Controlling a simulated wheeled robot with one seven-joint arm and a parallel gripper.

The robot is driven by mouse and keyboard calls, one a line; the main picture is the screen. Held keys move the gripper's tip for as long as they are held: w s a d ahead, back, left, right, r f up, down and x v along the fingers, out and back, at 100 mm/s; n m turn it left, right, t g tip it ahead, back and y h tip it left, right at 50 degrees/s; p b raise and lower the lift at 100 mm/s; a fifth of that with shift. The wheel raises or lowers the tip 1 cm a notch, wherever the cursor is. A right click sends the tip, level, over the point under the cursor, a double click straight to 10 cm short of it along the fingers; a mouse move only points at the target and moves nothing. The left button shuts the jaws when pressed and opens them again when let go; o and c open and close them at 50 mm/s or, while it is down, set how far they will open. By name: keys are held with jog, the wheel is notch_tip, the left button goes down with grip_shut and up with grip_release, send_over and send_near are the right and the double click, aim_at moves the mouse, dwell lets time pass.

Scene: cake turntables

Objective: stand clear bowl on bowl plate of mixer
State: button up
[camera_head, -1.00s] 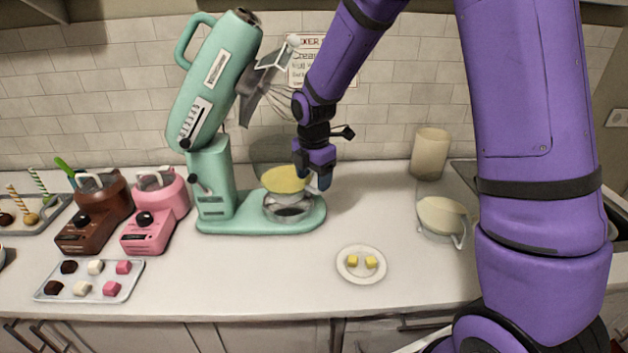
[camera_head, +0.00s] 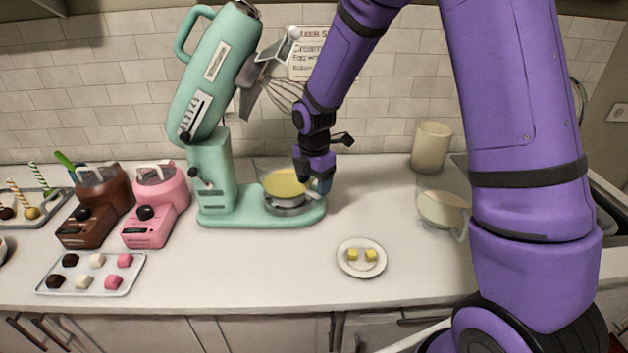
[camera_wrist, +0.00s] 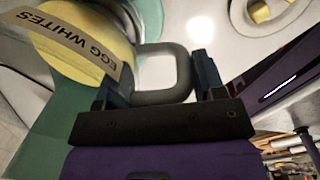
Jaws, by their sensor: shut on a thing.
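The clear bowl (camera_head: 286,184) holds a yellow content and sits low over the bowl plate (camera_head: 287,207) on the base of the mint-green mixer (camera_head: 208,95). Whether it touches the plate I cannot tell for sure. My gripper (camera_head: 322,187) is at the right side of the bowl, shut on its handle. In the wrist view my gripper (camera_wrist: 163,80) has its fingers on either side of the grey handle, and the bowl (camera_wrist: 88,40) bears an "EGG WHITES" label. The mixer head is tilted up, with the whisk (camera_head: 287,95) above the bowl.
A plate with yellow cubes (camera_head: 344,267) lies on the counter in front. Brown (camera_head: 97,208) and pink (camera_head: 157,207) machines stand left, behind a tray of cubes (camera_head: 85,293). Another clear jug (camera_head: 442,210) and a beige container (camera_head: 431,147) stand right. The counter's middle is clear.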

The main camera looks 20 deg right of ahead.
jog(key=shift+f, duration=0.3)
dwell(0.5)
jog(key=o, duration=1.5)
jog(key=r, duration=1)
jog(key=shift+s+a+r, duration=0.1)
jog(key=shift+s+r, duration=0.15)
jog(key=shift+r, duration=0.15)
jog(key=shift+s+r, duration=0.2)
jog(key=shift+r, duration=0.2)
jog(key=s+d+r+m+t, duration=0.1)
jog(key=s+d+r+m, duration=0.1)
jog(key=s+r+m, duration=0.3)
jog(key=s+d+r+m+t, duration=0.2)
jog(key=s+r+m, duration=0.3)
jog(key=s+m, duration=0.5)
jog(key=s+d+r+m+t, duration=0.1)
jog(key=s+d+r+m, duration=0.2)
jog(key=s, duration=1)
notch_tip(320, 180, up, 2)
jog(key=shift+r+m+t, duration=0.15)
jog(key=shift+m+t, duration=0.15)
jog(key=shift+m, duration=2.1)
